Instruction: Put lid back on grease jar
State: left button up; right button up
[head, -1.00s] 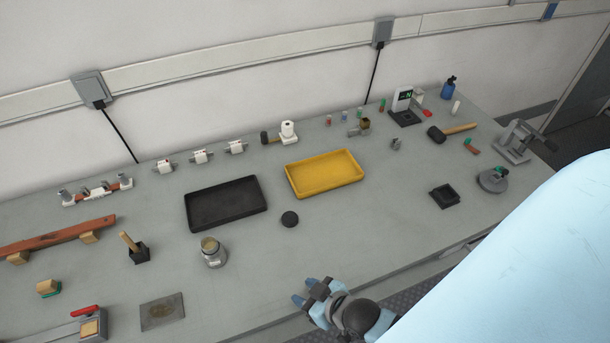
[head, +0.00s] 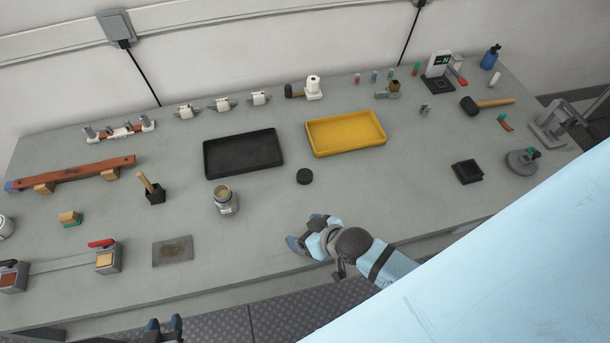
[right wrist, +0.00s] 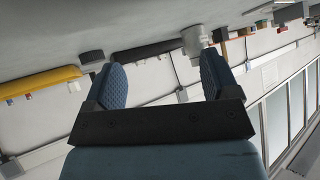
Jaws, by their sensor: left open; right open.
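The grease jar (head: 224,203) stands upright and uncovered on the grey bench, with tan grease showing in its mouth. The black round lid (head: 304,176) lies flat on the bench to the right of the jar. My right gripper (head: 303,232) is open and empty, near the bench's front edge, on the near side of the lid and apart from it. The right wrist view shows its two blue fingers (right wrist: 160,78) spread, with the jar (right wrist: 195,40) and lid (right wrist: 92,57) beyond them. My left gripper (head: 164,325) is open and empty at the bottom edge, in front of the bench.
A black tray (head: 243,163) lies behind the jar, and a yellow tray (head: 346,142) behind the lid. A black holder with a wooden-handled tool (head: 153,192) stands left of the jar. A stained metal plate (head: 172,251) lies in front. The bench around the lid is clear.

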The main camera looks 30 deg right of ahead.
jog(key=w, duration=0.2)
jog(key=w+g, duration=0.1)
jog(key=w, duration=0.1)
jog(key=w+g, duration=0.1)
jog(key=w, duration=0.2)
jog(key=shift+a+b, duration=0.3)
jog(key=shift+a, duration=0.05)
jog(key=w+g, duration=0.1)
jog(key=w+d+r+g, duration=0.1)
jog(key=w, duration=0.1)
jog(key=w+d+g, duration=0.1)
jog(key=w, duration=0.1)
jog(key=shift+w+r+h+b, duration=0.1)
jog(key=shift+r+h+b, duration=0.2)
jog(key=shift+h, duration=0.1)
jog(key=w+d+r+m+g+h, duration=0.1)
jog(key=w+d+r+g+h, duration=0.2)
jog(key=d+r, duration=0.4)
jog(key=w+d+g, duration=0.1)
jog(key=w+d, duration=0.1)
jog(key=shift+w+r+b, duration=0.2)
jog(key=shift+w+b, duration=0.2)
send_over(306, 174)
notch_tip(306, 174, down, 9)
jog(key=shift+d+r, duration=0.1)
jog(key=shift+r, duration=0.05)
